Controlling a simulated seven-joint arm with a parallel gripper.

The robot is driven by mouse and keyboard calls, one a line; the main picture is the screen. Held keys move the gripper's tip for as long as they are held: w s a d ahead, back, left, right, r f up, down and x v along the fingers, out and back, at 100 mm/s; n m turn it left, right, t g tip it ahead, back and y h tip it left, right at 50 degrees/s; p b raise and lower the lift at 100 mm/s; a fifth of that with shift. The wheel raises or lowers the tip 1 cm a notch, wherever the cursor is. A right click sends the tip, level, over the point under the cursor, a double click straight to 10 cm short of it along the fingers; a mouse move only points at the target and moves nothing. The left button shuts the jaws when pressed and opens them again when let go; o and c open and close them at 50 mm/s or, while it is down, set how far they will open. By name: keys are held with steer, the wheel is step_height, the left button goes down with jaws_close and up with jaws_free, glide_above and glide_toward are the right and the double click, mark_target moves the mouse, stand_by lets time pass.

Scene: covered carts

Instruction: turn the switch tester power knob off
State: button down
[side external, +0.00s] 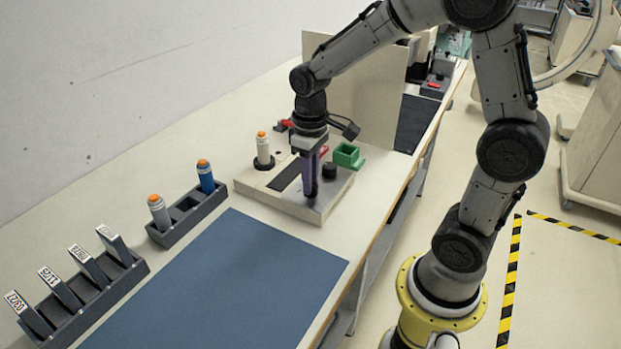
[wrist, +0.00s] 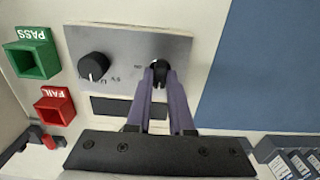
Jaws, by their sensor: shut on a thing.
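The switch tester (side external: 325,202) is a beige box with a grey metal panel on the bench; its panel (wrist: 130,50) also shows in the wrist view. Two black round knobs sit on the panel. My gripper (side external: 310,192) points straight down over the near knob, which it mostly hides in the side view. In the wrist view my gripper (wrist: 160,80) is shut on this knob (wrist: 159,67), with a purple finger on either side. The other knob (wrist: 93,66) stands free, with a white pointer line and small print below it. The print by the gripped knob is mostly hidden.
A green PASS bin (wrist: 32,55) and a red FAIL bin (wrist: 54,105) sit beside the panel. A white bottle with orange cap (side external: 263,150) stands on the tester. A blue mat (side external: 225,285), a bottle rack (side external: 187,213) and a rack of labelled modules (side external: 85,295) lie nearer.

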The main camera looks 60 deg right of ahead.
steer(key=shift+r, duration=0.1)
steer(key=c, duration=0.8)
jaws_free()
step_height(320, 180, up, 14)
